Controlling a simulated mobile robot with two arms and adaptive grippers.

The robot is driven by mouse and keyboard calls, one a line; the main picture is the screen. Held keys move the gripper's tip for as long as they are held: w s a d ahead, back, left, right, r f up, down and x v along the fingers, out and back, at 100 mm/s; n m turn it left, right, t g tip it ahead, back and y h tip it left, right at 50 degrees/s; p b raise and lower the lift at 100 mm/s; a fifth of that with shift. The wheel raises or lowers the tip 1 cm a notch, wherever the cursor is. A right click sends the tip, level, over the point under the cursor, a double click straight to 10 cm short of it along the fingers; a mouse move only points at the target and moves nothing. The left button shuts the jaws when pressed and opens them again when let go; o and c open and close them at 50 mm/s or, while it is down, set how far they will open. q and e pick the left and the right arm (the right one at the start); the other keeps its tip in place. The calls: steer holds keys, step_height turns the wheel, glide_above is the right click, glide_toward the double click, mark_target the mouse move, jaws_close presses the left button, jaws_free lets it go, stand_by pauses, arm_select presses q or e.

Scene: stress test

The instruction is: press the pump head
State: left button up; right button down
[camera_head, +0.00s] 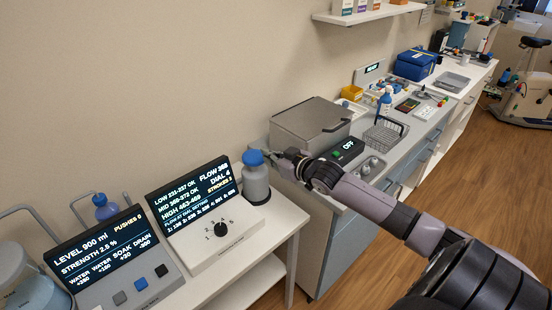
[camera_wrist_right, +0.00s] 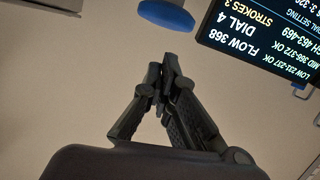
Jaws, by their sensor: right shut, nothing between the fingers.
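A grey bottle (camera_head: 256,184) with a round blue pump head (camera_head: 253,157) stands upright at the right end of the dial unit (camera_head: 222,240). My right gripper (camera_head: 272,156) is shut and empty, its fingertips just right of the pump head in the head view. In the right wrist view the blue pump head (camera_wrist_right: 166,13) lies at the top edge, beyond the closed fingertips (camera_wrist_right: 156,76), with a visible gap between them. The unit's screen (camera_head: 190,196) reads FLOW 368, DIAL 4, STROKES 3, with LOW and MID marked OK. My left gripper is out of view.
Wall rises behind.

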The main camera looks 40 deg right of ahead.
steer(key=shift+v, duration=1.5)
